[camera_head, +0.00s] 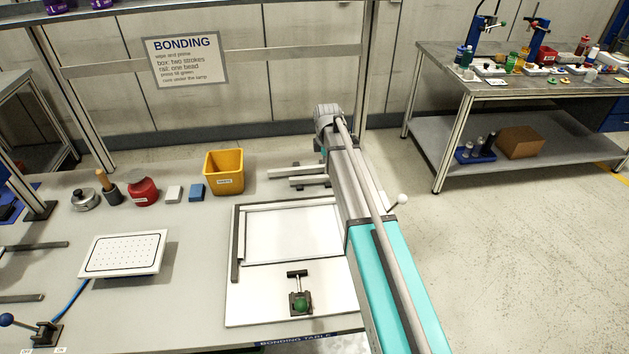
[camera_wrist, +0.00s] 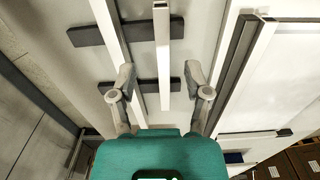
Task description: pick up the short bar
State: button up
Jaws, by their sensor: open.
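The short bar (camera_wrist: 163,60) is a pale, straight bar in the wrist view. It lies across two dark rests, a farther one (camera_wrist: 140,30) and a nearer one (camera_wrist: 150,85). My gripper (camera_wrist: 160,82) is open, with one finger on each side of the bar's near end. Neither finger visibly touches it; the height gap is hard to tell. A longer pale bar (camera_wrist: 109,25) lies to the left on the same rests, passing near the left finger. In the head view the short bar (camera_head: 301,182) appears as the nearer bar, its right end by my arm, which hides my gripper.
A blue block (camera_head: 197,193), red pot (camera_head: 143,192) and perforated plate (camera_head: 124,254) are farther left.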

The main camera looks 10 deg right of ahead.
aim_at(327, 176)
jog(key=shift+f, duration=0.15)
jog(key=shift+s+d+f+b, duration=0.15)
jog(key=shift+f+b, duration=2.35)
jog(key=shift+b, duration=0.15)
grip_shut()
